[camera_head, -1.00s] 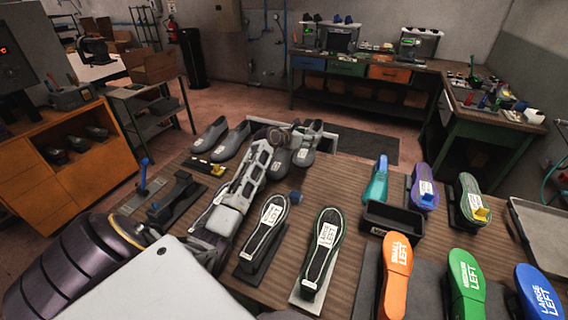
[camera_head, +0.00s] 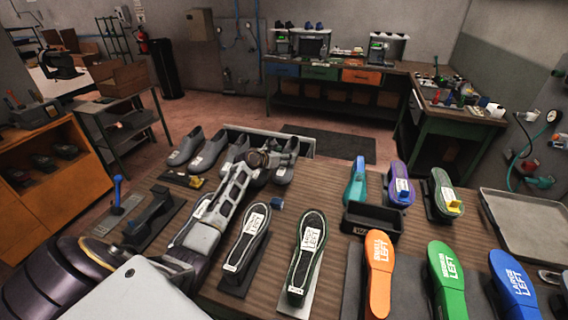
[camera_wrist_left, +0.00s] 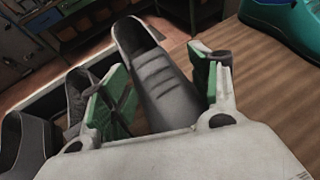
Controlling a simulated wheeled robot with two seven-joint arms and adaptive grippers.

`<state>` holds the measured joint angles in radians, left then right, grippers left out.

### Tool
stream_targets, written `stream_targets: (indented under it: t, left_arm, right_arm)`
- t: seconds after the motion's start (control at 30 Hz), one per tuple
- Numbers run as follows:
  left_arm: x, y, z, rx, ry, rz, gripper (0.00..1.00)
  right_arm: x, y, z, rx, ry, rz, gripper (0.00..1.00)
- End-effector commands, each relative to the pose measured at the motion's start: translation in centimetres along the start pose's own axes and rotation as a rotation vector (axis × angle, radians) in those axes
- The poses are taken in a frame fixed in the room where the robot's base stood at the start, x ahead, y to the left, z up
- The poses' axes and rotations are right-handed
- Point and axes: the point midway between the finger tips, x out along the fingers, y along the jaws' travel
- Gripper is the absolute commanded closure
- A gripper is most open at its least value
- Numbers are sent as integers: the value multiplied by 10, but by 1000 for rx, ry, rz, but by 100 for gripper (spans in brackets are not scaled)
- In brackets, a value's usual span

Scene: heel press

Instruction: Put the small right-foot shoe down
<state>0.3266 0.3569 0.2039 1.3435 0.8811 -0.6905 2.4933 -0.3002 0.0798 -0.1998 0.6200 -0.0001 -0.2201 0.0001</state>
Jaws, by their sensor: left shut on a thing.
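My left gripper (camera_head: 268,160) is at the back edge of the table, shut on a grey shoe (camera_head: 287,164). In the left wrist view the grey shoe (camera_wrist_left: 158,80) lies between the green-padded fingers (camera_wrist_left: 165,90), its dark opening pointing away. I cannot read its size or foot here. Whether its sole touches the surface is hidden. More grey shoes (camera_head: 185,147) stand in a row to the left, and some show at the left of the wrist view (camera_wrist_left: 25,145). My right gripper is not in view.
Black lasts with white labels (camera_head: 248,242) stand upside down nearer on the table (camera_head: 330,205). Orange (camera_head: 378,270), green (camera_head: 446,280) and blue (camera_head: 513,285) left lasts stand at the right front. A black bin (camera_head: 372,222) is at mid-right. A grey tray (camera_head: 530,225) lies far right.

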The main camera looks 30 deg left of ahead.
Motion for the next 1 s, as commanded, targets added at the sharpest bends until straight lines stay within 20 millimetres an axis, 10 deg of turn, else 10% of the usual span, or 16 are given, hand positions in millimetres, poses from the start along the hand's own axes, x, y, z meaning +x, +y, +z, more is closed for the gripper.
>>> stream_targets:
  t: [0.87, 0.9, 1.0]
  left_arm:
    - [14, 1, -34, -1, -2, 2, 91]
    - [14, 1, -36, -1, 0, 1, 37]
    - [14, 1, -36, 0, 0, 1, 24]
  right_arm:
    - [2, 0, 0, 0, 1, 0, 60]
    - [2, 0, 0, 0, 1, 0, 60]
    - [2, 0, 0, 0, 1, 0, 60]
